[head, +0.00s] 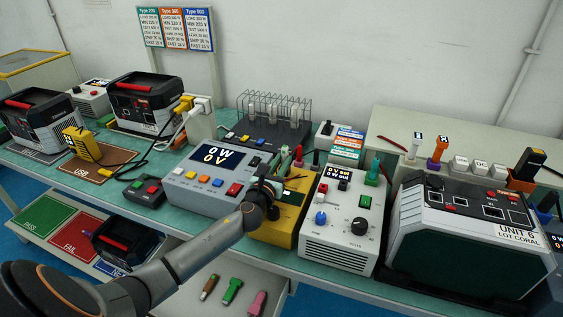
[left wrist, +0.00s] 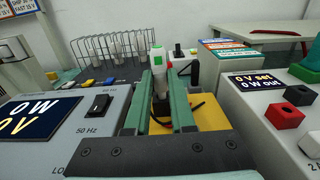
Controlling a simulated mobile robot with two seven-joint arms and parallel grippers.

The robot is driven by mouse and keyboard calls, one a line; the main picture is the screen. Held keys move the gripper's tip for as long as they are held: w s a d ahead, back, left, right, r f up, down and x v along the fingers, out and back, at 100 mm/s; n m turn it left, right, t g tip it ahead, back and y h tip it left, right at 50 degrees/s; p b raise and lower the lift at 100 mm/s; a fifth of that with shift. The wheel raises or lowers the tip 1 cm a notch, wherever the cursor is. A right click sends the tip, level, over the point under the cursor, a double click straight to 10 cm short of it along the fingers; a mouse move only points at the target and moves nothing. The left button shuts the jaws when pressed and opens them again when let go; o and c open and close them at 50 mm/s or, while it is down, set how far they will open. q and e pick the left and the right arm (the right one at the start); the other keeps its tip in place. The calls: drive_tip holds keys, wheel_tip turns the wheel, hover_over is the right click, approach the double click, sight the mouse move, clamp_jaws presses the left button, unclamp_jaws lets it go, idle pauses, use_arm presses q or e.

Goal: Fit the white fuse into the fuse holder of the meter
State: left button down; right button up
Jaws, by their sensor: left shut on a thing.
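The meter (head: 210,180) is a pale grey box with a dark display reading 0 W and 0 V and a row of coloured buttons. Its display also shows in the left wrist view (left wrist: 38,120). My left gripper (head: 268,185) is at the meter's right side, over a yellow box (head: 284,218). In the left wrist view its two green fingers (left wrist: 159,85) are shut on a white piece with a green patch (left wrist: 157,60), upright with a dark lower part. I cannot tell whether this is the white fuse. The fuse holder cannot be made out. My right gripper is not in view.
A grey power supply (head: 344,215) with knobs and coloured sockets stands right of the yellow box, and a large dark-fronted unit (head: 470,235) beyond it. A wire rack (head: 272,112) with white tubes is behind the meter.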

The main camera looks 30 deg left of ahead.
use_arm(q)
drive_tip(key=shift+f+b, duration=0.45)
drive_tip(key=shift+f, duration=0.2)
drive_tip(key=shift+r, duration=0.2)
drive_tip(key=shift+r+p, duration=1.25)
drive_tip(key=shift+p, duration=0.2)
idle(0.6)
drive_tip(key=shift+f+b, duration=1.15)
drive_tip(key=shift+f, duration=0.3)
drive_tip(key=c, duration=1.1)
unclamp_jaws()
drive_tip(key=o, duration=0.4)
drive_tip(key=shift+f, duration=0.1)
